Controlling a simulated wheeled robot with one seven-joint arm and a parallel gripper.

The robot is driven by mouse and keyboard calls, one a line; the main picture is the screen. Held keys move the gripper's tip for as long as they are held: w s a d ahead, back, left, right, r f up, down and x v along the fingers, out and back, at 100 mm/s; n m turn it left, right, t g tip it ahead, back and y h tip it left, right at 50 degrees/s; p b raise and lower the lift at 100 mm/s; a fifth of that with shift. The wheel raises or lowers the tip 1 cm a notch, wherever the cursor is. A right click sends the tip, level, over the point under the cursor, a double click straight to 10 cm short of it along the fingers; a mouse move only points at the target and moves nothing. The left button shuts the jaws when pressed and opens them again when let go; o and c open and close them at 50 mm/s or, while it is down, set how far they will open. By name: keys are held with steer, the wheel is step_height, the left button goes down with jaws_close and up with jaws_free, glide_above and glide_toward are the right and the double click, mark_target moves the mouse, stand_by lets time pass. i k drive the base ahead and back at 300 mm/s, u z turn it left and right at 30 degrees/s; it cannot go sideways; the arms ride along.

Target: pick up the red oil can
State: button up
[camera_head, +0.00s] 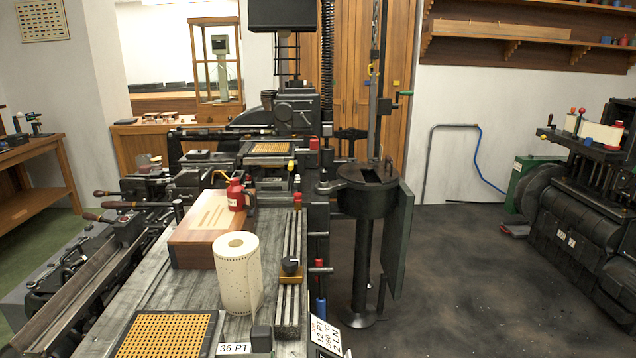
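The red oil can (236,195) stands upright near the middle of the head view. My gripper is not in view.
A cream punched-paper roll (240,275) stands right in front of the can. A yellow-holed matrix grid (165,335) and a "36 PT" card (233,349) lie nearer. A dark melting pot on a column (367,190) stands to the right. Floor (470,270) further right is open.

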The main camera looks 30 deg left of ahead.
mark_target(237, 200)
steer(key=u, duration=0.1)
steer(key=i, duration=1.85)
steer(key=u, duration=0.7)
steer(key=i, duration=1.2)
steer(key=u, duration=2)
steer(key=i, duration=0.8)
steer(key=u, duration=0.65)
